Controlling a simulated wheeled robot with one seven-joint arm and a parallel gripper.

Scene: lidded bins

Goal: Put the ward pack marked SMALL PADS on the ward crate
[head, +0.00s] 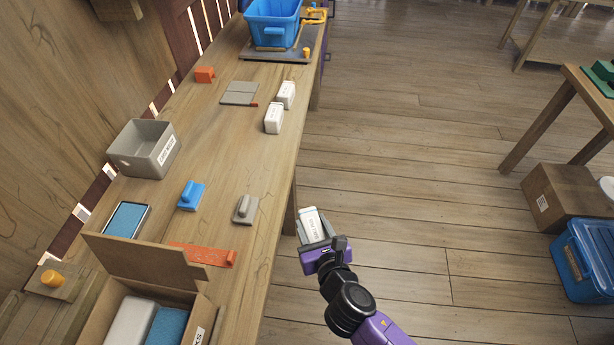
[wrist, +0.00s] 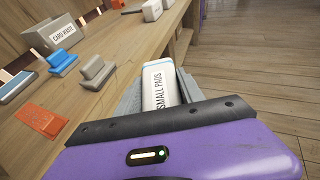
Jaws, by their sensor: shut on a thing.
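My gripper (head: 316,241) is shut on a white pack (head: 311,221) and holds it in the air beside the bench's right edge, over the floor. In the wrist view the pack (wrist: 158,86) reads SMALL PADS and sits between the grey fingers. No crate in view has readable ward lettering. A blue open crate (head: 271,32) stands on a dark board at the bench's far end, apart from my gripper. Two other white packs (head: 286,94) (head: 273,118) stand on the bench near its right edge.
A grey bin (head: 131,158) reads CARD WASTE in the wrist view (wrist: 53,42). A blue-handled block (head: 190,196), a grey one (head: 245,209) and an orange plate (head: 205,254) lie nearer. An open cardboard box (head: 195,314) stands at front.

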